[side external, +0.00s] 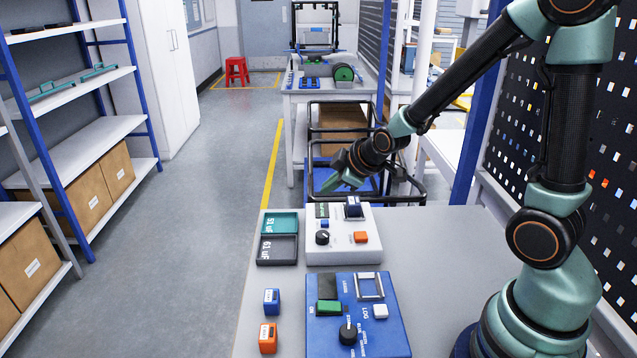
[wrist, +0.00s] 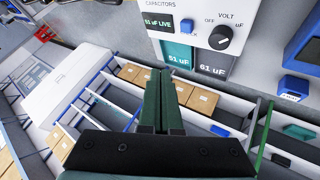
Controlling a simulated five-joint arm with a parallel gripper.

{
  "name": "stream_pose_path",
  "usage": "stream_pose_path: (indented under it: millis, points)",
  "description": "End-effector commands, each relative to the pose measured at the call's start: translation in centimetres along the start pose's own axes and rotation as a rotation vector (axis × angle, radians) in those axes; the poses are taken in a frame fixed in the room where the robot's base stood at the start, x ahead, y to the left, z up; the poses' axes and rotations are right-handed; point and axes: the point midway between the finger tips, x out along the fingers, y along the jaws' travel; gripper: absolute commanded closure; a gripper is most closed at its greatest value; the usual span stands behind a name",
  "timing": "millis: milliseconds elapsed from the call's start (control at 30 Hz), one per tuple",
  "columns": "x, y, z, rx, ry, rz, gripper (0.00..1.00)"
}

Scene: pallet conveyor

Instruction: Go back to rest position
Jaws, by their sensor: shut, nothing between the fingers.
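My gripper (side external: 345,183) is in the air just beyond the back edge of the white tester box, above the table. In the wrist view its two green fingers (wrist: 160,92) lie together, shut and empty. The white tester box (side external: 343,256) stands on the table with a black knob, an orange button and a dark blue part (side external: 353,206) upright at its back right. In the wrist view its display (wrist: 158,22) reads "51 uF LIVE". A blue block (side external: 272,301) and an orange block (side external: 267,337) stand at the table's left edge.
A teal tray (side external: 279,224) marked 51 uF and a grey tray (side external: 277,250) marked 61 uF lie left of the white box. A blue panel box (side external: 390,345) stands in front. A perforated wall (side external: 608,150) rises at right. The table's right part (side external: 440,250) is clear.

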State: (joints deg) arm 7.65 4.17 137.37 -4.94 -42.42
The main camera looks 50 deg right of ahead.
Motion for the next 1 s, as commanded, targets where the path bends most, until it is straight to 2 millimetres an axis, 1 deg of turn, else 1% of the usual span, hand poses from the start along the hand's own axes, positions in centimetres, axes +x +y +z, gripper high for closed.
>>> stream_pose_path:
  millis: [33, 100, 233, 400, 533, 600, 700, 800, 1000]
  points:
    - [-1.5, 0.0, -0.8, 0.042, 0.0, -0.01, 1.0]
    - [-3.5, -0.3, -1.4, 0.114, -0.015, -0.036, 1.0]
    - [-7.4, -1.3, -1.9, 0.249, -0.054, -0.081, 1.0]
    - [-12.5, -2.9, -1.6, 0.42, -0.117, -0.129, 1.0]
    - [-15.7, -4.1, -0.9, 0.526, -0.165, -0.153, 1.0]
    - [-16.9, -4.6, -0.5, 0.569, -0.187, -0.162, 1.0]
    - [-18.0, -5.1, 0.0, 0.609, -0.21, -0.169, 1.0]
    - [-18.4, -5.4, 0.2, 0.626, -0.221, -0.172, 1.0]
    - [-18.5, -5.4, 0.3, 0.629, -0.224, -0.172, 1.0]
